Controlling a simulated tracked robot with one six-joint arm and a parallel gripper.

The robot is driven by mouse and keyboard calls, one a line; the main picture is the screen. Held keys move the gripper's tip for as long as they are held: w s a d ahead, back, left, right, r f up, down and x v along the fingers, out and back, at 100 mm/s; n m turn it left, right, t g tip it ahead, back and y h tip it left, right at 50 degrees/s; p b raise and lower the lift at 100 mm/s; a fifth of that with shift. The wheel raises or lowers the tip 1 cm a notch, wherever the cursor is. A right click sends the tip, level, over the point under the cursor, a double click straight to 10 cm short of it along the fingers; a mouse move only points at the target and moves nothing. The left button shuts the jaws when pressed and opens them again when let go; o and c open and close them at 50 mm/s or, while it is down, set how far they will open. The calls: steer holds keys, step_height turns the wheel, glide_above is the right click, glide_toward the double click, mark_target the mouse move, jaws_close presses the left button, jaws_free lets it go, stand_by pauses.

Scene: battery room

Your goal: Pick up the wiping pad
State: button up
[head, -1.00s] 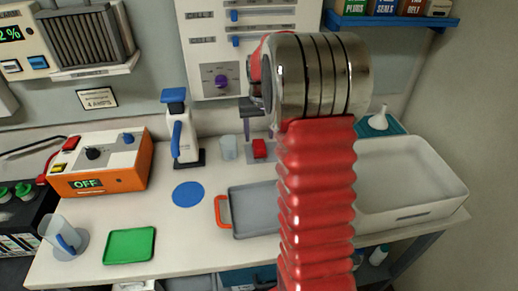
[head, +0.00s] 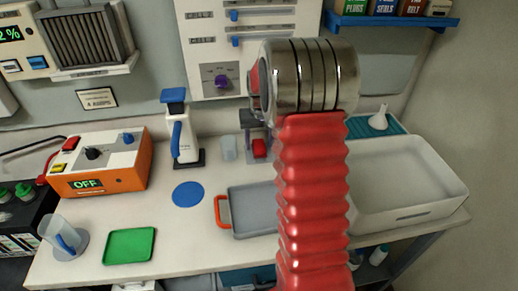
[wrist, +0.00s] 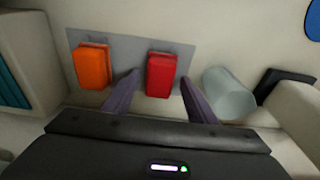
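In the wrist view a red block (wrist: 161,75) and an orange block (wrist: 92,66) stand apart on a grey plate (wrist: 130,50). Neither is marked, so I cannot tell from looks alone which is the wiping pad. My gripper (wrist: 158,78) is open, its two purple-grey fingers apart on either side of the red block's near end. I see no clear contact. In the head view the red block (head: 259,148) shows just left of my red arm sleeve, with part of my gripper above it. The orange block is hidden there.
A clear cup (wrist: 228,94) stands close beside the red block. A white-and-blue bottle-like device (head: 183,130), a blue disc (head: 188,194), a grey tray with a red handle (head: 252,222) and a large white bin (head: 405,205) are around. The bench front between the green tray (head: 129,246) and grey tray is clear.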

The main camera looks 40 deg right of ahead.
mark_target(259, 145)
steer(key=c, duration=1)
step_height(259, 145, up, 18)
steer(key=shift+r, duration=0.1)
stand_by(0.6)
steer(key=o, duration=0.5)
steer(key=shift+c, duration=0.2)
steer(key=c, duration=0.4)
